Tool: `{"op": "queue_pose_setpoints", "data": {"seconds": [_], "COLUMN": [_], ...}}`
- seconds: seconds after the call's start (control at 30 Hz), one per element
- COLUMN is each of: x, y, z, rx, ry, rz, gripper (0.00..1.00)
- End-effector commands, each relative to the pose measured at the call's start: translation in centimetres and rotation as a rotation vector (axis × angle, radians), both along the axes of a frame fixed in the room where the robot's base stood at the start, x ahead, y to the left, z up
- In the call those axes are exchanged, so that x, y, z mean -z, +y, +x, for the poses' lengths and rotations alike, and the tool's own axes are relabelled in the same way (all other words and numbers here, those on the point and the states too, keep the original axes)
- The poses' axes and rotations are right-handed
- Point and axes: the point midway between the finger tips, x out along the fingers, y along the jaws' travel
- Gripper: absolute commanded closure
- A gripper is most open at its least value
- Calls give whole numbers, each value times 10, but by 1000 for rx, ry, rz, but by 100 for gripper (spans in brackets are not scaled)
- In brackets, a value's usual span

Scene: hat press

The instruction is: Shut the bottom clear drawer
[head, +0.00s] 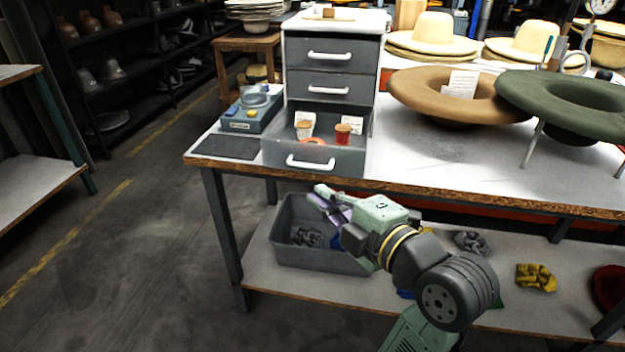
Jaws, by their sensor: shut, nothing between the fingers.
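A small cabinet (333,54) with three dark, see-through-looking drawers and white handles stands on the workbench. Its bottom drawer (335,157) is pulled well out toward me and holds spools and small labelled cards. The bottom drawer's white handle (310,162) faces me. The upper two drawers (330,70) are shut. My gripper (322,193) is shut and empty. In the picture it is just below the open drawer's front, over the grey bin on the lower shelf, and appears apart from the drawer. The fingertips are small and partly hard to make out.
A brown hat (458,94) and a green hat (566,100) sit to the right. The bench edge (450,190) and grey bin (318,260) are close to my arm. The left floor is free.

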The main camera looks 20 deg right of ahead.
Motion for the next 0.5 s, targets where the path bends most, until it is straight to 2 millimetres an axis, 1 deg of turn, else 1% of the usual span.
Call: {"op": "queue_pose_setpoints", "data": {"seconds": [0.03,0.07,0.17,0.27,0.37,0.5], "x": [5,7,9,10,12,16], "y": [-6,-8,-8,-5,0,6], "z": [-7,-9,-7,5,23,53], "rx": [8,9,8,6,4,5], "ry": [10,15,22,21,22,22], "rz": [-18,-26,-36,-35,-32,-32], "gripper": [100,100,100,100,100,100]}}
